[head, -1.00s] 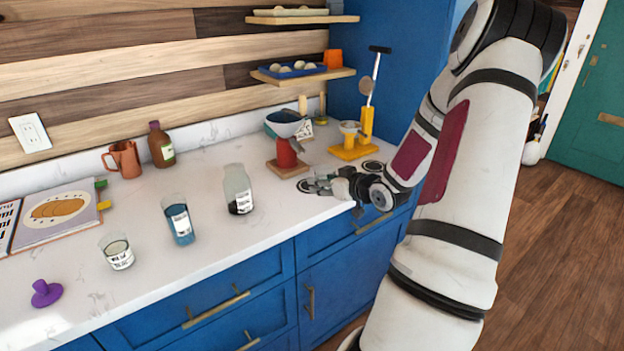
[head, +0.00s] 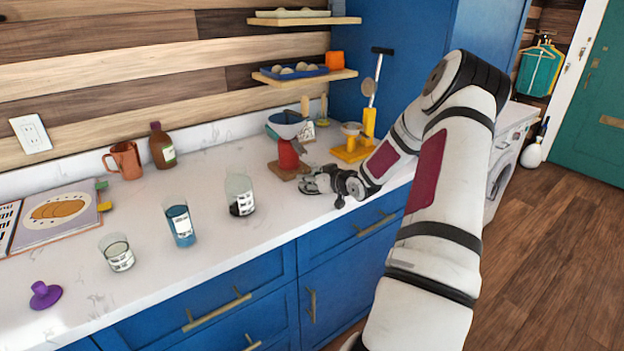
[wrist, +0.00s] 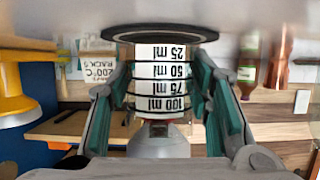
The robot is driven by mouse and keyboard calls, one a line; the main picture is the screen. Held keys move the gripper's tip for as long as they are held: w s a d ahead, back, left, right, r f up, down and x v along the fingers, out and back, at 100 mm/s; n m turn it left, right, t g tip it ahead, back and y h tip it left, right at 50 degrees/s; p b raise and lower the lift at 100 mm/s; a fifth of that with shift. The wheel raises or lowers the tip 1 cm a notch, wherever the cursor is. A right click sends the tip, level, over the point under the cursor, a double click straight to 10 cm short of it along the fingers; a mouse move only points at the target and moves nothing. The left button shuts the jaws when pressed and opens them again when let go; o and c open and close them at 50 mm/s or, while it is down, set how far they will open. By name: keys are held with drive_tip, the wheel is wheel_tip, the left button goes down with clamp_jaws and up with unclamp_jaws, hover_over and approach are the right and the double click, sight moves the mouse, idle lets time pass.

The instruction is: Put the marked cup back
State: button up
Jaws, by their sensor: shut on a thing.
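The marked cup (wrist: 160,72) shows in the wrist view as a white cylinder with black bands reading 25, 50, 75 and 100 ml. The wrist picture is upside down, with the counter at its top. My gripper (wrist: 160,108) is shut on the cup, one green-padded finger on each side. The 25 ml end is close to a dark round ring (wrist: 112,34) on the counter; I cannot tell whether they touch.
A red appliance with a bowl (head: 288,155) stands just behind my gripper, and a yellow stand (head: 352,152) is to its right. Glasses (head: 240,196) (head: 180,224) (head: 118,253) and a purple object (head: 45,295) stand left on the white counter (head: 210,265). Shelves (head: 335,74) hang above.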

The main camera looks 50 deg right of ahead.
drive_tip(key=o, duration=1.2)
drive_tip(key=shift+c, duration=0.2)
